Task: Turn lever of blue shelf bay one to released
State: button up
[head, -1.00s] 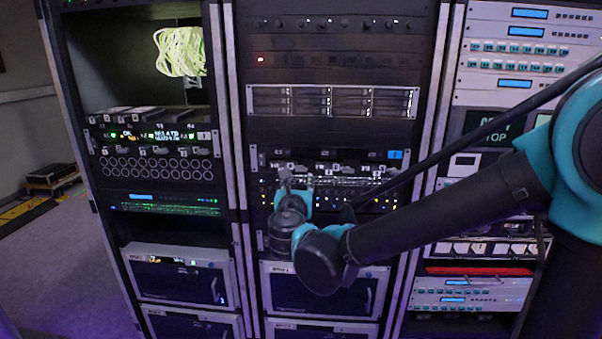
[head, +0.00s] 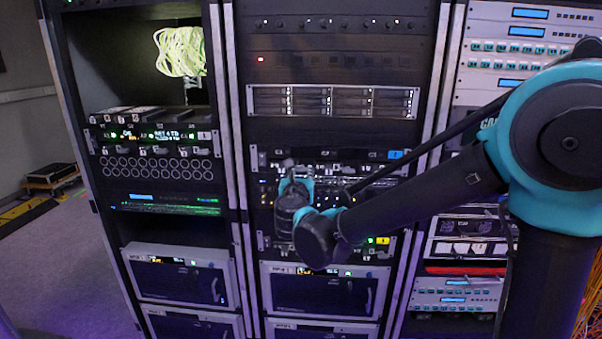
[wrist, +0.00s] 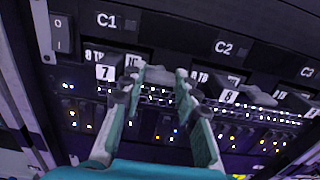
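The blue shelf, marked by a blue tag (head: 396,155), runs across the middle rack. In the wrist view its face carries the labels C1 (wrist: 107,20), C2 (wrist: 223,47) and C3. Below C1 is a dark lever-like piece with a white 7 tag (wrist: 105,73); a similar piece with an 8 tag (wrist: 229,96) sits below C2. Contact cannot be told. In the head view my gripper (head: 295,172) partly covers the shelf's lower left.
A row of small lit ports (wrist: 160,110) lies below the levers. A yellow-tagged shelf (head: 382,241) is lower in the same rack. A silver drive unit (head: 332,102) is above. A left-rack shelf (head: 150,137) has a grey tag. Open floor (head: 60,240) lies at the far left.

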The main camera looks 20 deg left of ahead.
jog(key=shift+c, duration=1.2)
jog(key=shift+m, duration=0.3)
jog(key=m, duration=1.7)
jog(key=shift+m, duration=0.3)
jog(key=o, duration=0.9)
